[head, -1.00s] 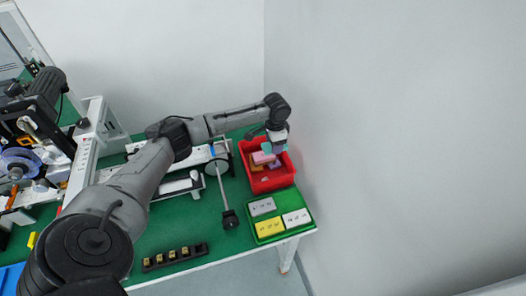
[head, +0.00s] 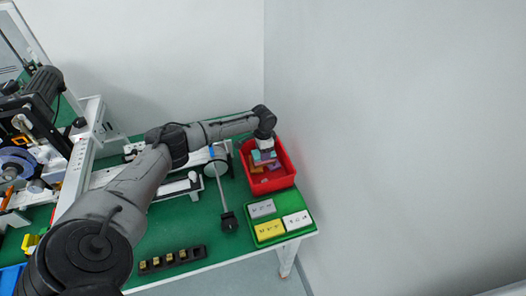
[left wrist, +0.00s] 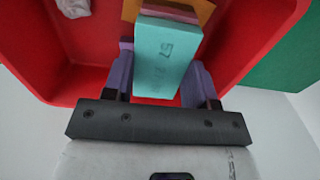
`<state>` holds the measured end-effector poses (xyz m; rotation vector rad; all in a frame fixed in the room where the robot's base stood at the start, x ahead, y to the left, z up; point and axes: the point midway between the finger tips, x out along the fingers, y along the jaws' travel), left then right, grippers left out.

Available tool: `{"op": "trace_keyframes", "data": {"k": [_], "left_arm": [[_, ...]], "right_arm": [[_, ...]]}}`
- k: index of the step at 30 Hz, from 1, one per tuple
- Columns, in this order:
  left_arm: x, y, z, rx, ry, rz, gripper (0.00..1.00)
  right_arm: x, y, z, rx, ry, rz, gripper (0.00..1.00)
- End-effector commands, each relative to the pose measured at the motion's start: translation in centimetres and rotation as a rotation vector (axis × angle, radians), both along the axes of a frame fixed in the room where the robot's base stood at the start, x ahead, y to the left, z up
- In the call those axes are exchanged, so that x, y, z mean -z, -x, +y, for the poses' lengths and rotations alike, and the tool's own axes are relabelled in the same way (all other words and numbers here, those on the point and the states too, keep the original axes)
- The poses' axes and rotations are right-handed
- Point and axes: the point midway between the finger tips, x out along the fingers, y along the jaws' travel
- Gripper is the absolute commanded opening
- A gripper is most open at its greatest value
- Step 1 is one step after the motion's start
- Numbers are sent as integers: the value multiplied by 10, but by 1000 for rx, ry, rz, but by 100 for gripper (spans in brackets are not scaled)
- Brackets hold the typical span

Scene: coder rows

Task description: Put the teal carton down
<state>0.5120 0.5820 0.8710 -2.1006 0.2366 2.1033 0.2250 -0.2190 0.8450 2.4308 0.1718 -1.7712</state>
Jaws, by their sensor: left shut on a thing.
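The teal carton (left wrist: 165,58), with dark markings on its face, is held between the two fingers of my left gripper (left wrist: 160,82) in the left wrist view. The gripper is shut on it. In the head view my left gripper (head: 264,154) is inside the outline of the red bin (head: 285,180), over the cartons in it. Below the teal carton, a pink carton (left wrist: 170,12) and an orange one (left wrist: 203,8) show in part. I cannot tell whether the teal carton touches them. My right gripper is not in view.
A green tray (head: 282,237) with grey, yellow and white blocks stands in front of the bin. A black holder (head: 172,260) with several yellow pieces lies near the table's front edge. A white machine (head: 80,165) stands at left. A wall is close on the right.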

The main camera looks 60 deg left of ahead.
Motion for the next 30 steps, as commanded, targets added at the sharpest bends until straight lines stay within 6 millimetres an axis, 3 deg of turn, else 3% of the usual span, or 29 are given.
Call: {"op": "trace_keyframes", "data": {"k": [17,18,25,30], "left_arm": [[9,0,0,-2,0,-1,41],[10,0,0,-1,0,-1,54],[9,0,0,-1,0,-1,76],[9,0,0,-1,-1,-1,78]], "right_arm": [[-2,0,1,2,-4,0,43],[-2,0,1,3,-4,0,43],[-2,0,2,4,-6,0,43],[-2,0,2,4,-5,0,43]]}}
